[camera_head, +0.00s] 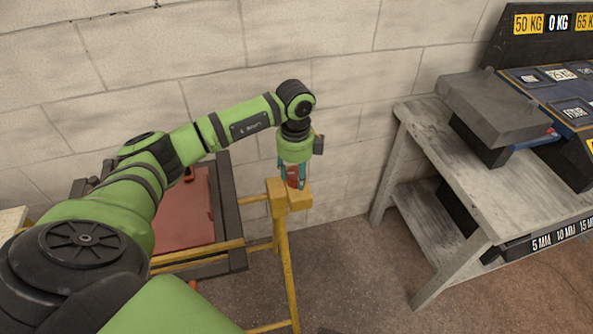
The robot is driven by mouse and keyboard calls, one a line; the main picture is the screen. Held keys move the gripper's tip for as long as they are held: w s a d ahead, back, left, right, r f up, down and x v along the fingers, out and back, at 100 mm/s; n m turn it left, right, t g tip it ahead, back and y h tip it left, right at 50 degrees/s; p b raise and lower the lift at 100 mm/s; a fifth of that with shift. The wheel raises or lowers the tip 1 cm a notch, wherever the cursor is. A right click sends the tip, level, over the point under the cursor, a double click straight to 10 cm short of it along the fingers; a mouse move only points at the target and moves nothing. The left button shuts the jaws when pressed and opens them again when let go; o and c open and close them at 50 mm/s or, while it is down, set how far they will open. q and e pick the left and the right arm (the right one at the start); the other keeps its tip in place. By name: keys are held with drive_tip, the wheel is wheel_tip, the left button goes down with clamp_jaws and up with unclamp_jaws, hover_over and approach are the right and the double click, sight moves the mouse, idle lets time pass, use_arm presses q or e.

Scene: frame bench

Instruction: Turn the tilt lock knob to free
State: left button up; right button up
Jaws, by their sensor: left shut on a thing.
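My left arm comes in from the left and bends down over a yellow stand (284,250). My left gripper (292,183) points down at the stand's yellow top block and is shut on a small red knob (292,172). Teal fingers sit on both sides of the knob and hide part of it. Any marking for lock or free is too small or hidden to read. A red-brown panel (190,215) in a dark frame (232,200) lies beside the stand, partly behind my arm. My right gripper is not in view.
A grey workbench (430,140) stands at the right with a dark grey block (490,103) on it. Signs with weight labels (555,22) are at the upper right. A block wall (350,80) closes the back. Bare floor (370,270) lies between stand and bench.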

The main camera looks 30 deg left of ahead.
sight(292, 171)
use_arm(q)
drive_tip(key=shift+w+a+r+n, duration=0.15)
drive_tip(key=shift+a+r+n, duration=0.2)
drive_tip(key=shift+n, duration=0.35)
drive_tip(key=shift+f, duration=0.15)
drive_tip(key=o, duration=1.1)
drive_tip(key=shift+o, duration=0.2)
drive_tip(key=shift+a+f, duration=0.1)
drive_tip(key=shift+a, duration=0.05)
drive_tip(key=shift+d+r, duration=0.2)
drive_tip(key=shift+r, duration=0.05)
wheel_tip(292, 171, up, 12)
drive_tip(key=shift+a+f, duration=0.2)
drive_tip(key=shift+f, duration=0.05)
